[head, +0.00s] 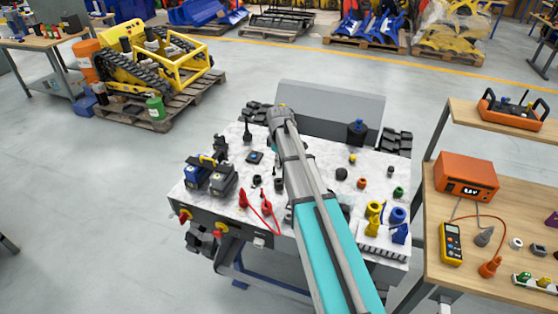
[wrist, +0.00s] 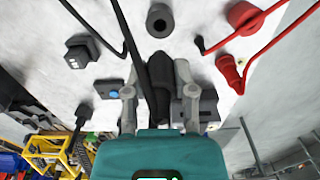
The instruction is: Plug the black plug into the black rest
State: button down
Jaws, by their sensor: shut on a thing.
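My gripper (wrist: 158,88) has its two grey fingers closed on the sides of the black plug (wrist: 158,78), a dark tapered body, in the wrist view. A black cable (wrist: 124,28) runs close beside the plug. A black round piece with a hole (wrist: 160,20), which looks like the black rest, stands on the pale worktop above the plug in the picture, apart from it. The plug's far end and the gap between it and the worktop cannot be judged. In the head view my arm hides the gripper and plug.
The speckled worktop (head: 219,190) carries several small parts. A red plug (wrist: 230,72) and red round piece (wrist: 243,16) stand to the right in the wrist view. A black block (wrist: 82,52) is at left. An orange-boxed instrument (head: 467,176) stands on the right-hand bench.

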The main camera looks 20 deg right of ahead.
jog(key=shift+f+b, duration=1.75)
jog(key=shift+f, duration=0.25)
jog(key=shift+f+b, duration=2.35)
dwell(0.7)
jog(key=shift+c, duration=1.8)
grip_release()
jog(key=shift+r, duration=0.2)
notch_tip(320, 180, up, 10)
jog(key=p, duration=1)
jog(key=w+a+f+b, duration=0.1)
jog(key=a, duration=0.1)
jog(key=w+a+f+b, duration=0.1)
jog(key=w+a+f, duration=0.1)
jog(key=w+a+f+b, duration=0.1)
jog(key=w+a+b, duration=0.1)
jog(key=shift+a+f, duration=0.2)
jog(key=shift+f, duration=0.1)
jog(key=shift+w+a+f+b, duration=0.3)
jog(key=shift+a+b, duration=0.1)
jog(key=shift+a, duration=0.25)
